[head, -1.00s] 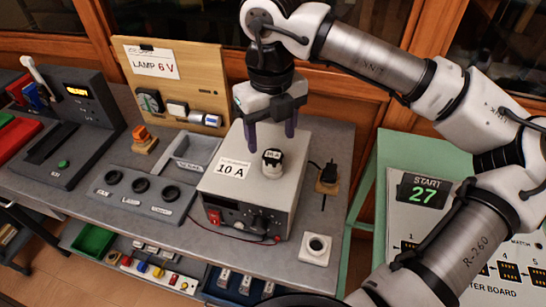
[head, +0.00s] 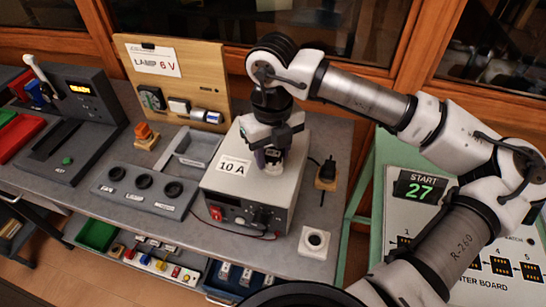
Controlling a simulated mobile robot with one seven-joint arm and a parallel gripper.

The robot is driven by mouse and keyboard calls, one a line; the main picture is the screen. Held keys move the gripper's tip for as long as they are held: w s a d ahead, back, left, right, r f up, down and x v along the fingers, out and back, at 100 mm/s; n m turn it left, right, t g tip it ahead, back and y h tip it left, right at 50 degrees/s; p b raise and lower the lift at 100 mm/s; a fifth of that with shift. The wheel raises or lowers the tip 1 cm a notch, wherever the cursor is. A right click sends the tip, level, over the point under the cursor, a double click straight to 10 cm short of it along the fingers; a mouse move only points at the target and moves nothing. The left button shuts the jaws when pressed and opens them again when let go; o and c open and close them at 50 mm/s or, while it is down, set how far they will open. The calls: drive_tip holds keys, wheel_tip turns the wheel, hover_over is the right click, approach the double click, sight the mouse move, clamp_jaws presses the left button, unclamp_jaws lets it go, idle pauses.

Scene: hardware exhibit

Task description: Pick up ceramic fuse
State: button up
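The ceramic fuse (head: 273,165), white with a dark labelled cap, stands upright on top of the grey box marked 10 A (head: 227,190). My gripper (head: 272,158) is lowered over it from above, pointing down, with its dark purple fingers at the sides of the fuse. The upper part of the fuse is partly hidden by the gripper. I cannot tell whether the fingers touch the fuse or are closed on it.
A wooden LAMP 6 V board (head: 205,75) stands behind left. A grey holder with three round sockets (head: 143,188) and an open grey tray (head: 190,150) lie left of the box. A small white block with a round hole (head: 314,242) sits right, and a plug on a wooden base (head: 326,174) behind it.

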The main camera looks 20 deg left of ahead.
sight(273, 153)
drive_tip(key=c, duration=0.5)
drive_tip(key=shift+c, duration=0.2)
drive_tip(key=shift+r, duration=0.15)
wheel_tip(273, 153, up, 20)
drive_tip(key=b, duration=0.2)
drive_tip(key=shift+b, duration=0.4)
